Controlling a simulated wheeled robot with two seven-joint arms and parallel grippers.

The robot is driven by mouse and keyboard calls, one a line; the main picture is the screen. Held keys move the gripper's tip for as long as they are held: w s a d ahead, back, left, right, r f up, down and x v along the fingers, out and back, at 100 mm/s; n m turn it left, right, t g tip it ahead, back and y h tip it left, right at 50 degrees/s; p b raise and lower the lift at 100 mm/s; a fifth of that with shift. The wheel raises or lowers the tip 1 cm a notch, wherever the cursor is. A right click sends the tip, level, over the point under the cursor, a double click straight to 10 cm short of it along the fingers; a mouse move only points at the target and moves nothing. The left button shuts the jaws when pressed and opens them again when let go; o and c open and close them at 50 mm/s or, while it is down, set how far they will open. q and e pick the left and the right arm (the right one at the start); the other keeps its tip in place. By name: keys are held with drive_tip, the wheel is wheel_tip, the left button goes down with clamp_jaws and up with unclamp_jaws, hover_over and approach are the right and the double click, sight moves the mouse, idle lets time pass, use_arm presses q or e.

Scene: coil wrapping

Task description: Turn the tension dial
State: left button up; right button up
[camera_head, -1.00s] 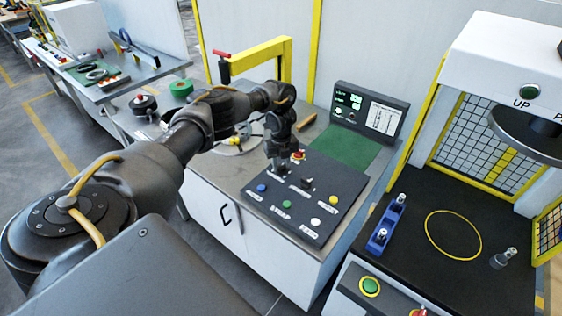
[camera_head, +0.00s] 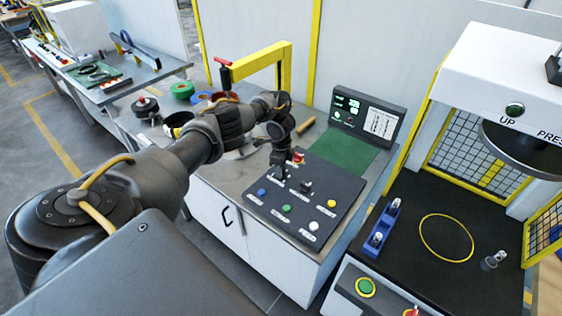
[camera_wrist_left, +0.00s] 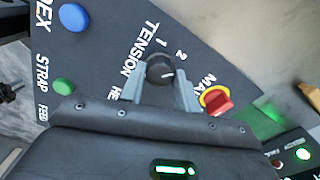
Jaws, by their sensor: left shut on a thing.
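The tension dial (camera_wrist_left: 160,70) is a small black knob with a white pointer mark, beside the word TENSION and the numbers 1 and 2 in the left wrist view. My left gripper (camera_wrist_left: 159,83) has one finger on each side of the dial and is shut on it. In the head view my left gripper (camera_head: 279,172) points down at the back left of the dark control panel (camera_head: 302,212) and hides the dial. My right gripper is not in view.
A red emergency knob (camera_wrist_left: 216,101) stands close beside the gripper. Blue (camera_wrist_left: 74,17) and green (camera_wrist_left: 64,86) buttons lie on the other side. Another black selector (camera_head: 306,187) and a yellow button (camera_head: 331,204) are on the panel. A display box (camera_head: 366,113) stands behind a green mat (camera_head: 340,150).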

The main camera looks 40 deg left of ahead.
use_arm(q)
drive_tip(key=shift+a+r+n+p, duration=0.1)
drive_tip(key=shift+n+p, duration=0.2)
drive_tip(key=shift+n, duration=0.6)
drive_tip(key=o, duration=1)
drive_tip(key=shift+c, duration=0.2)
wheel_tip(320, 180, up, 11)
drive_tip(key=p, duration=0.4)
drive_tip(key=shift+f, duration=0.2)
